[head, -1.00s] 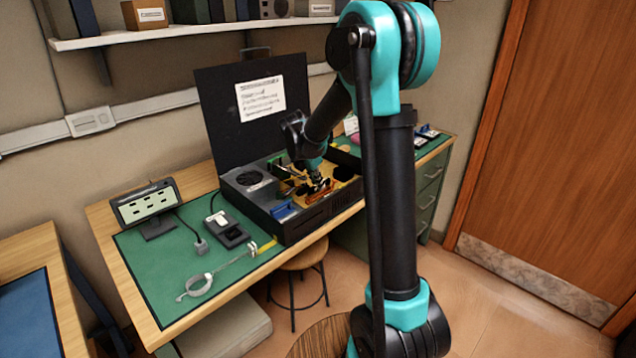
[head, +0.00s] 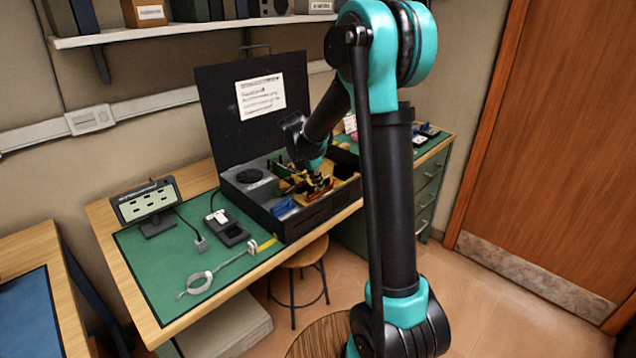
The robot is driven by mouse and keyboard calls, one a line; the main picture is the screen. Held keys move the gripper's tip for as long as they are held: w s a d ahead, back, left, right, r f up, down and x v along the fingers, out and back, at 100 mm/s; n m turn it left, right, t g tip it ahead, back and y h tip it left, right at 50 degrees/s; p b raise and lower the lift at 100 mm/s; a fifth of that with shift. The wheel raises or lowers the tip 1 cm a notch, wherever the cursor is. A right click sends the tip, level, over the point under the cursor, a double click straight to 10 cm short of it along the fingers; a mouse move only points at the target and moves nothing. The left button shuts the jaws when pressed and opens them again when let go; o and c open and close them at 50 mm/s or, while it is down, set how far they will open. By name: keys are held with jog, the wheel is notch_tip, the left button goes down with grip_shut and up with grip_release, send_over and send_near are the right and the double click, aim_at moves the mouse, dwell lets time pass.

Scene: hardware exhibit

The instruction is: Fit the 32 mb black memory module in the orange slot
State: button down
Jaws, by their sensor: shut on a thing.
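My gripper (head: 318,181) is low inside the open black case (head: 300,222) on the green-topped bench. It is small in the picture and my wrist partly covers it. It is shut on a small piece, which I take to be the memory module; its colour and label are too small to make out. Orange and yellow parts (head: 345,172) show in the case beside the gripper. I cannot tell which of them is the orange slot, or whether the piece touches it.
The case's raised lid (head: 225,125) carries a white notice. A small display (head: 146,205), a black device (head: 228,230) and a looped strap (head: 198,283) lie on the green mat to the left. A stool (head: 305,256) stands under the bench.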

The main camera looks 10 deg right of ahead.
jog(key=shift+f, duration=0.8)
dwell(1.1)
jog(key=c, duration=1.6)
grip_release()
jog(key=o, duration=0.3)
jog(key=shift+r, duration=0.7)
jog(key=shift+r, duration=2.9)
jog(key=shift+s, duration=0.1)
